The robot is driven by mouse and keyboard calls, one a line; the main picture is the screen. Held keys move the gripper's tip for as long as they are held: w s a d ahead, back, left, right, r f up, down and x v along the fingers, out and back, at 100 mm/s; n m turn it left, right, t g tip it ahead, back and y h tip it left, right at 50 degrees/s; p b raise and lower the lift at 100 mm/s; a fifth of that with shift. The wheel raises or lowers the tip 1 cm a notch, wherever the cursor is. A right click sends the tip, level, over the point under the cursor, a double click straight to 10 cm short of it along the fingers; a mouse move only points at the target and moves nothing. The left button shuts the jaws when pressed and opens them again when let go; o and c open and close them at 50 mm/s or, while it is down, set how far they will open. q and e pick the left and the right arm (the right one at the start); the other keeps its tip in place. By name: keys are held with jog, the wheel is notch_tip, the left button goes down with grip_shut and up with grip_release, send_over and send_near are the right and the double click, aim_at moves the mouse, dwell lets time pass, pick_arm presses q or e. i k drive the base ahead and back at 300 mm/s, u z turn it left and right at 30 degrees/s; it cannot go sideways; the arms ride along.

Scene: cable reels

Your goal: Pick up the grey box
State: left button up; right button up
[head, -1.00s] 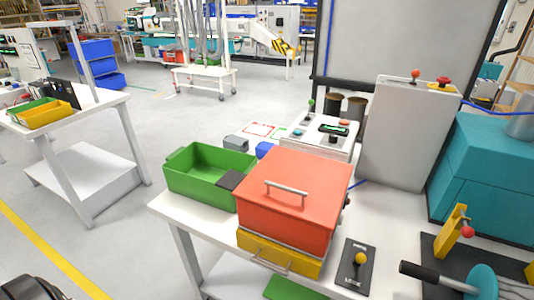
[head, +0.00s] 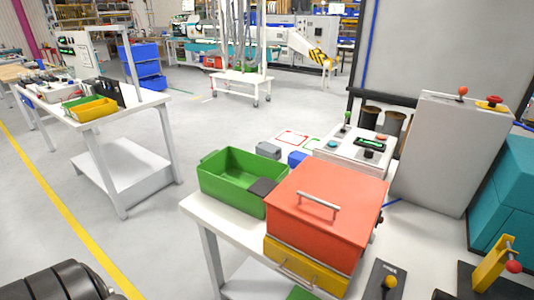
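A small grey box (head: 268,149) sits on the white table (head: 208,208) in the head view, just behind the green bin (head: 232,168). The bin's rim hides part of its lower side. A small blue box (head: 297,159) is right of it, close by. Neither of my grippers shows in the head view. A dark ribbed part at the bottom left is likely my own arm.
A red lidded box (head: 325,205) over a yellow drawer (head: 305,277) stands at the table's front. A white control panel (head: 350,148) and a tall grey cabinet (head: 445,150) stand to the right. Open floor (head: 215,125) lies left of the table.

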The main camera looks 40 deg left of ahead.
aim_at(277, 156)
jog(key=u, duration=2.75)
jog(key=i, duration=4.55)
jog(key=z, duration=4.55)
